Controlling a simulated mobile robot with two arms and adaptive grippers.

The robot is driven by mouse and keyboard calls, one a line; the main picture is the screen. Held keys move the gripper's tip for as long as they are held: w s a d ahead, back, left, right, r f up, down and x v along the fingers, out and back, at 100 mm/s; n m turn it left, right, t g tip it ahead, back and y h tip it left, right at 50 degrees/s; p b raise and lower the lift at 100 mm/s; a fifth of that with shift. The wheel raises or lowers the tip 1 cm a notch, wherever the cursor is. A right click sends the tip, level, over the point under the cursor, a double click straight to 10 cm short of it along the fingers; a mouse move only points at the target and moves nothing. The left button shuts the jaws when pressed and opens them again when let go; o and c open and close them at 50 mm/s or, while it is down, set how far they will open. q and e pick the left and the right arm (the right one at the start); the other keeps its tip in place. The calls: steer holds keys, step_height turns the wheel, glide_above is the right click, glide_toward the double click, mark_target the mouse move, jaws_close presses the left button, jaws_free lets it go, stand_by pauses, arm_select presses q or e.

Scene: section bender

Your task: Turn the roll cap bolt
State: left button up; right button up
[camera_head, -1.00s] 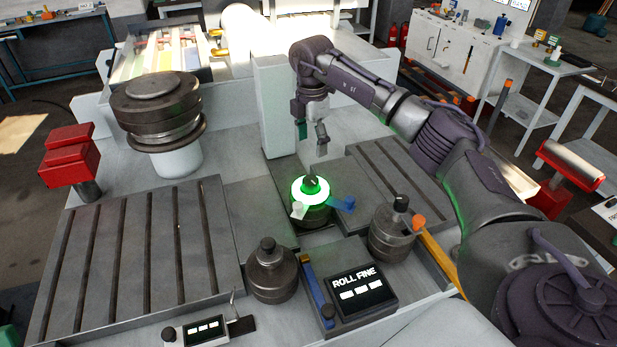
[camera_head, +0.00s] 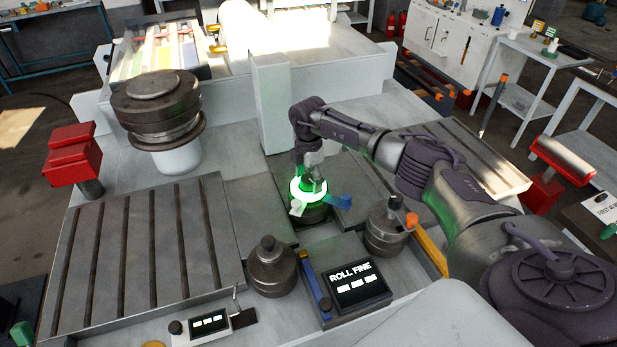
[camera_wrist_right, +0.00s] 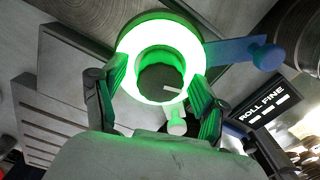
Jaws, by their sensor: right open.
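The roll cap bolt (camera_wrist_right: 160,76) is a dark knurled knob with a white line, in the middle of a glowing green-white ring (camera_wrist_right: 127,64) on a dark round roll. In the head view the ring (camera_head: 296,190) shows, and my gripper covers most of the bolt. My right gripper (camera_wrist_right: 158,82) is open, with a finger on each side of the bolt. The fingers are lit green. I cannot tell whether they touch the bolt. In the head view the right gripper (camera_head: 314,182) points down at the ring from above. My left gripper is not in view.
A blue lever (camera_head: 341,201) sticks out beside the ring. Two dark rolls (camera_head: 271,268) (camera_head: 386,228) stand nearer, around the ROLL FINE box (camera_head: 347,287). A white upright column (camera_head: 271,100) stands behind. A slotted plate (camera_head: 140,260) lies at left.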

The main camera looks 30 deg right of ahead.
steer(key=shift+c, duration=0.2)
steer(key=c, duration=1.1)
steer(key=shift+n, duration=0.3)
steer(key=n+b, duration=0.3)
steer(key=n, duration=0.1)
steer(key=n+b, duration=0.3)
steer(key=n, duration=0.3)
steer(key=shift+n, duration=0.3)
steer(key=n+b, duration=0.3)
steer(key=n, duration=0.2)
steer(key=n+b, duration=0.1)
steer(key=n, duration=0.4)
steer(key=shift+b, duration=0.3)
steer(key=shift+r+n, duration=0.1)
steer(key=shift+n, duration=0.3)
